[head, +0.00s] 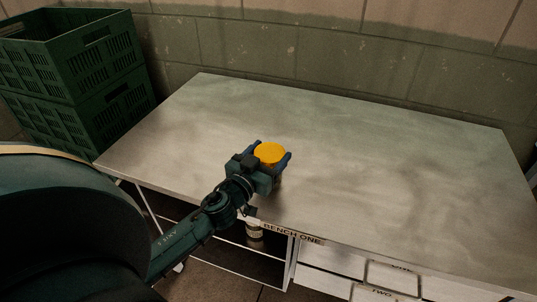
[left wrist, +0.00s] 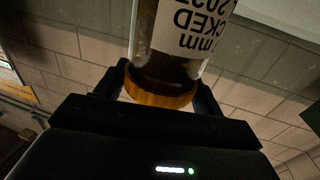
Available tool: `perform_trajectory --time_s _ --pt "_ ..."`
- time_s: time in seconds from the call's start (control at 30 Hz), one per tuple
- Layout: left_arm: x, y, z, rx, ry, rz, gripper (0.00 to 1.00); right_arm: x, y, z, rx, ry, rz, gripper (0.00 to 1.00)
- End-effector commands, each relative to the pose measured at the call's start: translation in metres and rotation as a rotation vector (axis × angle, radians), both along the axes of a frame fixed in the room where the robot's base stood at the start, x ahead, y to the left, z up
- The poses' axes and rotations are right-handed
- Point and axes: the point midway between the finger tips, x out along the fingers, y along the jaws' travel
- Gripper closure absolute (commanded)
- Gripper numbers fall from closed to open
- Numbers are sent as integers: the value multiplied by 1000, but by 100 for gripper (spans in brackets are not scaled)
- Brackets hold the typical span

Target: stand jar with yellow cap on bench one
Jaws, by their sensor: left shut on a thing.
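The jar with the yellow cap (head: 269,153) is in my left gripper (head: 273,161), over the front part of bench one's pale top (head: 350,165). The blue fingers close on it from both sides near the cap. In the left wrist view, the clear jar (left wrist: 146,35) has a white label with dark print that reads upside down, and its cap (left wrist: 160,93) sits between the fingers. The jar looks upright in the head view. I cannot tell whether its base touches the bench. My right gripper is not in view.
The bench top around the jar is clear. A "BENCH ONE" label (head: 292,233) marks its front edge. Drawers (head: 392,280) are at the front right. Stacked green crates (head: 78,65) stand at the left, and a block wall (head: 330,50) is behind.

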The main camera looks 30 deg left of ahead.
Motion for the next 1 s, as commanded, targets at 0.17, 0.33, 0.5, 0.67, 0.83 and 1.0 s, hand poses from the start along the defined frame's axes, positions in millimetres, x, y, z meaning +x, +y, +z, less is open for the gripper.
perform_trajectory --time_s 0.17,0.33,0.5,0.67,0.83,1.0 --pt "0 0 -2 -1 0 0 23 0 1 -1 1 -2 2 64" --pt "0 0 -2 -1 0 0 10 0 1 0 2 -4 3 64" --pt "0 0 -2 0 0 0 10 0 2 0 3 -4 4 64" --pt "-1 0 2 1 1 0 10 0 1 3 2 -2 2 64" --pt "-28 -1 -3 -2 4 0 10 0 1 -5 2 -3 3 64" --pt "-65 -3 -2 -4 3 1 10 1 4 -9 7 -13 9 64"
